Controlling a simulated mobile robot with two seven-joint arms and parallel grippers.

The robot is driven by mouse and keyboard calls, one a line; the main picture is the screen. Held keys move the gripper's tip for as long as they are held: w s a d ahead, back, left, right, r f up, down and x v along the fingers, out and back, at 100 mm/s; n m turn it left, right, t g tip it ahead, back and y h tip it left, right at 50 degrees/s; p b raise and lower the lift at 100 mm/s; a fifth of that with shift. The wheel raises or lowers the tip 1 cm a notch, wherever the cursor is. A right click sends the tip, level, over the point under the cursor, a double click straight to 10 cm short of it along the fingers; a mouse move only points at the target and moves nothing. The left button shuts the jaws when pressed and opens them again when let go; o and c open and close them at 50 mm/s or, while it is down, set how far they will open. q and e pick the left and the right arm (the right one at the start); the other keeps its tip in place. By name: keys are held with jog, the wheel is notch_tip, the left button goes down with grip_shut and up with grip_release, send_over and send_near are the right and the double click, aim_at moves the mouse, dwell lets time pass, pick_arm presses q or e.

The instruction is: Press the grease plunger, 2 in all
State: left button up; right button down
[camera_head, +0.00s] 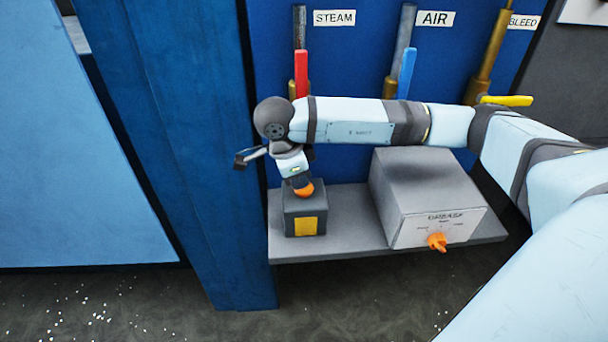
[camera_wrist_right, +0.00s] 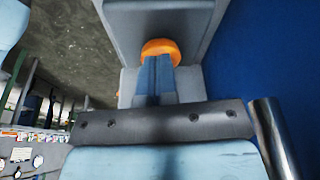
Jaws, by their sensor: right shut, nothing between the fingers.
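The grease plunger is an orange knob (camera_head: 303,188) on top of a small dark grey box (camera_head: 304,219) with a yellow square on its front. The box stands on the left end of a grey shelf. My right gripper (camera_head: 298,180) is directly above the knob, pointing down, shut and empty. In the right wrist view the shut fingertips (camera_wrist_right: 158,58) overlap the orange knob (camera_wrist_right: 160,47). They look to be at or touching it; I cannot tell how far it is pressed. My left gripper is not in view.
A grey box with an orange dial (camera_head: 437,241) stands to the right on the shelf (camera_head: 345,215). Behind are pipes with red (camera_head: 301,74), blue (camera_head: 406,73) and yellow (camera_head: 506,100) handles. A blue post (camera_head: 205,150) stands close on the left.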

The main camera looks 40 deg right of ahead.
jog(key=shift+w+a+r, duration=0.2)
jog(key=shift+w+a, duration=0.1)
jog(key=shift+a, duration=0.45)
jog(key=shift+w+a+r, duration=0.2)
jog(key=shift+w+a, duration=0.05)
jog(key=shift+a, duration=0.45)
jog(key=p+v, duration=0.7)
jog(key=v, duration=0.7)
jog(key=shift+a, duration=0.1)
